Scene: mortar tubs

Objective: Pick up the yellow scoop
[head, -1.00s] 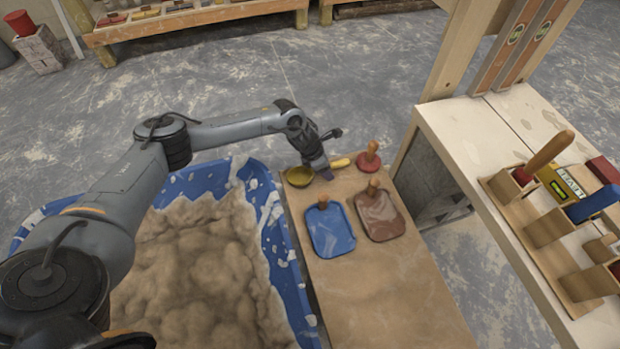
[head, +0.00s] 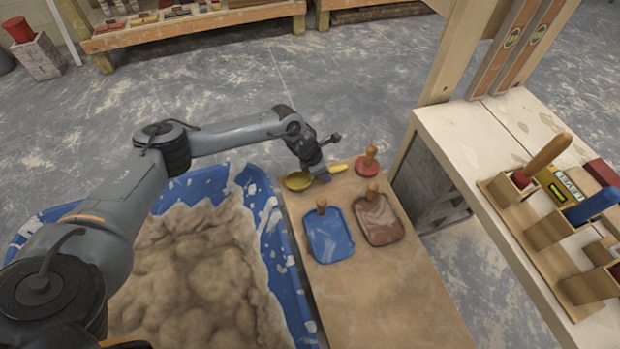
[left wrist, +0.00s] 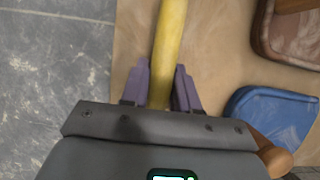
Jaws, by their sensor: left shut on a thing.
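The yellow scoop (head: 298,181) is at the far end of the wooden board, with its bowl to the left and its handle reaching right. My left gripper (head: 324,176) is over the scoop, between the bowl and the handle's end. In the left wrist view, the purple fingers of my left gripper (left wrist: 161,88) are shut on the yellow handle (left wrist: 170,35), one on each side. The bowl is hidden in that view. I cannot tell whether the scoop is clear of the board. My right gripper is not in view.
A red float (head: 366,166) stands right of the handle. A blue float (head: 329,236) and a brown float (head: 378,219) lie nearer on the board (head: 392,300). A blue tub (head: 273,228) of mortar is at left, a workbench (head: 470,150) at right.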

